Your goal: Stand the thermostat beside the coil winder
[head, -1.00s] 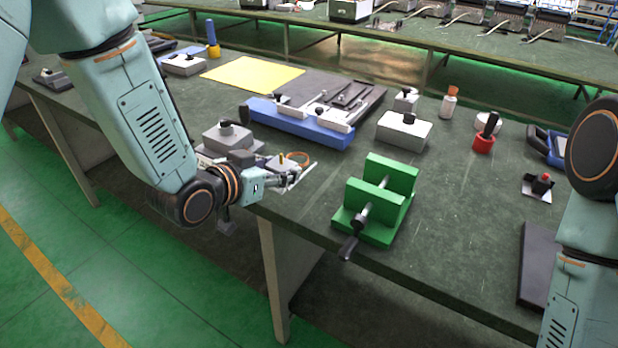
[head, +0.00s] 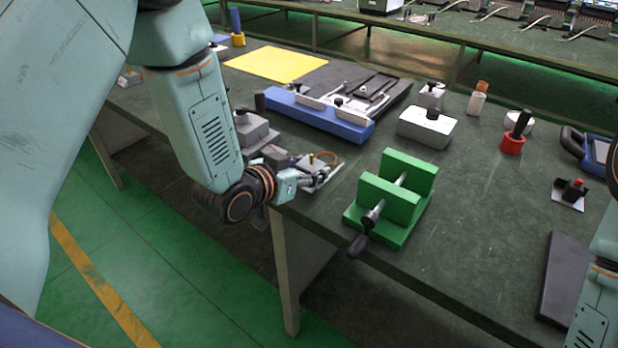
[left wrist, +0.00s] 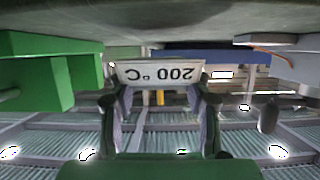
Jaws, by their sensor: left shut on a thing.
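My left gripper (head: 316,178) is at the table's front edge, between a grey block-like device and the green vise. In the left wrist view the gripper (left wrist: 162,98) is shut on a pale plate marked "200 °C" (left wrist: 160,72), apparently the thermostat, whose lettering appears upside down. A small brass-coloured part shows behind the plate. In the head view the held piece is small and partly hidden by the fingers; an orange wire loop shows beside it. I cannot tell surely which device is the coil winder. My right gripper is out of view.
The green vise (head: 410,172) with its screw handle stands close right of the gripper. Grey blocks (head: 255,130) stand behind it at left. A blue-edged fixture (head: 318,117), a grey box (head: 427,127) and a red holder (head: 513,143) stand further back. Table right of the vise is fairly clear.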

